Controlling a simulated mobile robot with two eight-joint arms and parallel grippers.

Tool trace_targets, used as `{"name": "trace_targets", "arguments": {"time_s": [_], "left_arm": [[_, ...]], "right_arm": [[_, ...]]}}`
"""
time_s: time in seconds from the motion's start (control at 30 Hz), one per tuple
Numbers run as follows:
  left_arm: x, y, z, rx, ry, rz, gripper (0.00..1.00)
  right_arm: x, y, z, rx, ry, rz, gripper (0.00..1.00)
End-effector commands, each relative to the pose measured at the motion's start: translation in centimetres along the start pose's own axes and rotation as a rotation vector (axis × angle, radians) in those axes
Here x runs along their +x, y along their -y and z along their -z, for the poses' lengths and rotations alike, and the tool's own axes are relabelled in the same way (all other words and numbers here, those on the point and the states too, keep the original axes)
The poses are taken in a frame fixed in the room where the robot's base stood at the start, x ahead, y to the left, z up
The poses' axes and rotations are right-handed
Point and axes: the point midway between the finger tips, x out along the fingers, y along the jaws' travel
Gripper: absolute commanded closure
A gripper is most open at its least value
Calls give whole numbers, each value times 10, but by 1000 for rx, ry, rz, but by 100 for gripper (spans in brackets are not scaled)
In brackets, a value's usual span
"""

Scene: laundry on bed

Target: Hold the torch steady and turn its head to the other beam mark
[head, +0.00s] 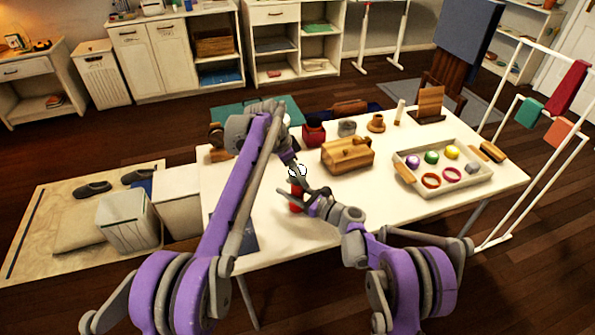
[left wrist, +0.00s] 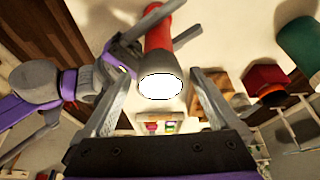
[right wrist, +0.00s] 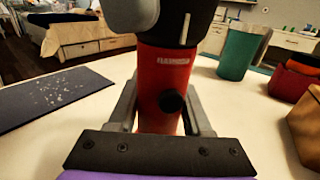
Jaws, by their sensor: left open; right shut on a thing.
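The torch (head: 296,204) stands upright on the table, with a red body and a bright lit lens. My right gripper (head: 305,198) is shut on its red body. In the right wrist view the body (right wrist: 163,85) sits between the fingers, with a black round button, a pale label and a black collar (right wrist: 175,22) bearing a white mark. My left gripper (head: 291,160) comes from above. In the left wrist view it is open, its fingers apart on either side of the grey torch head (left wrist: 160,68). I cannot tell whether they touch it.
A wooden box (head: 347,155) stands right of the torch. The table's front centre is bare.

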Motion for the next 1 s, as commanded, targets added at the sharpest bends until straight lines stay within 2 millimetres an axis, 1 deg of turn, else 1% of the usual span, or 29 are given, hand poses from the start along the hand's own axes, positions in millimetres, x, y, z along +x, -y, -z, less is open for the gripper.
{"name": "trace_targets", "arguments": {"time_s": [0.13,0.17,0.3,0.37,0.4,0.57,0.6,0.63,0.87,1.0], "left_arm": [[0,0,0,0,0,0,5],[0,0,0,0,0,0,7],[0,0,0,0,0,0,32],[0,0,0,0,0,0,43],[0,0,0,0,0,0,50],[0,0,0,0,0,0,79],[0,0,0,0,0,-1,86],[0,0,0,0,0,-1,90],[0,0,0,-16,1,6,90],[-1,-1,0,-62,2,25,90]], "right_arm": [[0,0,0,0,0,0,100],[0,0,0,0,0,0,100],[0,0,0,0,0,0,100],[0,0,0,0,0,0,100],[0,0,0,0,0,0,100],[0,0,0,0,0,0,100],[0,0,0,0,0,0,100],[0,0,0,0,0,0,100],[0,0,0,0,0,0,100],[0,0,0,0,0,1,100]]}}
